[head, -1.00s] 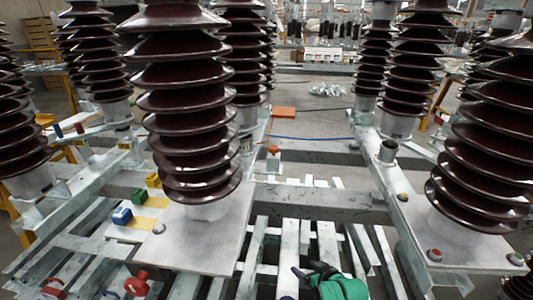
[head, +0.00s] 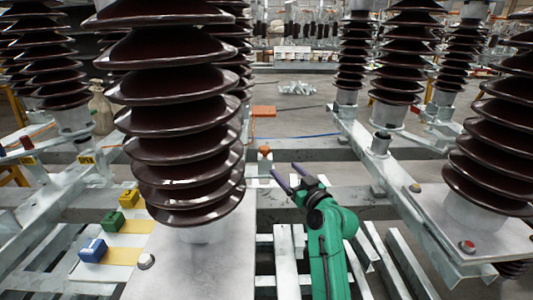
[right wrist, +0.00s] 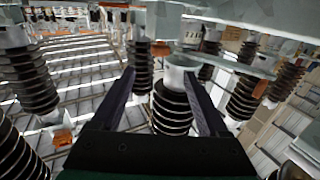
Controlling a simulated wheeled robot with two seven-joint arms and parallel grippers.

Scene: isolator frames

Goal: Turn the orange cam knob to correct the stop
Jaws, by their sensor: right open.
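The small orange knob (head: 265,150) stands on a pale post on the grey frame, just right of the large brown insulator in the head view. My right gripper (head: 283,169) is a little below and right of it in the picture, its two dark fingers apart and pointing toward it. The gripper is open with nothing between the fingers, and a gap shows between it and the knob. In the right wrist view the open fingers (right wrist: 159,78) frame an insulator and a grey cup. Orange patches show there, but I cannot tell which is the knob. My left gripper is out of view.
A large ribbed insulator (head: 185,140) stands close on the left, another (head: 495,150) on the right. Blue (head: 92,250), green (head: 112,221) and yellow (head: 129,198) blocks sit at left. An orange box (head: 263,111) lies behind the knob. Grey beams (head: 400,262) with gaps lie below.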

